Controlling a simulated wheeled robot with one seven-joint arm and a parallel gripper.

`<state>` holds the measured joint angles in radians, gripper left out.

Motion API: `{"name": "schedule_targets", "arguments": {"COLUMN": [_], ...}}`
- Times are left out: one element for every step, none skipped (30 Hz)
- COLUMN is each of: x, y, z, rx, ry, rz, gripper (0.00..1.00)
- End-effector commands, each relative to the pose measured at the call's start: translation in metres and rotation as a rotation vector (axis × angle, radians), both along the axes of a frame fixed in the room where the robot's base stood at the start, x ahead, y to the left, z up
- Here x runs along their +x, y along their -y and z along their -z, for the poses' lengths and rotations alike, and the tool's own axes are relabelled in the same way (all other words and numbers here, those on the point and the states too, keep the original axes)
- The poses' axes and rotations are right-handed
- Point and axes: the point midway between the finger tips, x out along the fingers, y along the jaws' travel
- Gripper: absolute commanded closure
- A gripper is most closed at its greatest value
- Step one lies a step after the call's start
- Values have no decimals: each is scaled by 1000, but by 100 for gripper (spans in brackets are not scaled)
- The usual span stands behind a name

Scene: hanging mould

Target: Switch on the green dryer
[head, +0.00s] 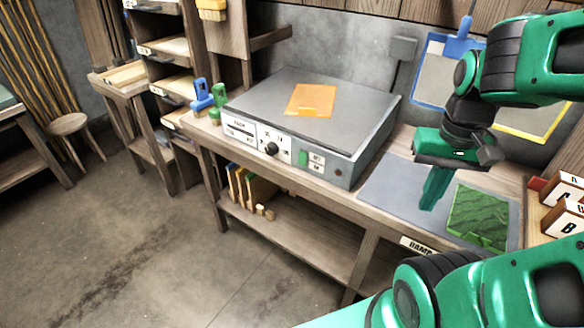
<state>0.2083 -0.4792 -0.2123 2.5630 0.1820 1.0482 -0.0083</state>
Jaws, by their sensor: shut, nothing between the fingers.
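A wide grey box appliance (318,95) stands on the wooden bench; it may be the dryer, though its body is grey. Its front has white label plates, a black knob (271,149), a green switch-like part (303,158) and a small dark red dot (338,172). The labels are too small to read surely. An orange sheet (312,99) lies on its flat top. My gripper (434,198) is shut and empty, pointing down to the right of the box, over a grey mat (385,190). It is apart from the box front.
A green textured sheet (478,218) lies on the mat's right side. Lettered wooden blocks (563,205) stand at the right edge. Blue and green tools (203,96) stand left of the box. Boards (250,188) rest on the lower shelf. The floor (150,235) in front is clear.

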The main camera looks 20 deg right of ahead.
Motion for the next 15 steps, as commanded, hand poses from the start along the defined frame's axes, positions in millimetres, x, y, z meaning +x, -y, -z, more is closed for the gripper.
{"name": "schedule_targets", "arguments": {"x": [-2, 3, 14, 24, 37, 57, 72, 88, 108, 123, 136, 150, 159, 167, 176], "y": [-1, -2, -4, -7, -10, -18, -25, -34, -48, -58, -69, -82, -91, -98, -107], "z": [-4, -4, -3, -3, -3, -3, -2, -1, 1, 3, 5, 10, 14, 19, 26], "rx": [-8, -15, -28, -41, -55, -74, -87, -100, -117, -129, -138, -151, -162, -174, -192], "ry": [21, 30, 43, 58, 74, 102, 123, 146, 174, 190, 203, 211, 214, 210, 199], "rz": [-13, -29, -60, -90, -125, -182, -230, -279, -341, -386, -426, -473, -502, -527, -556], "gripper": [100, 100, 100, 100, 100, 100, 100, 100, 100, 100, 100, 100, 100, 100, 100]}}
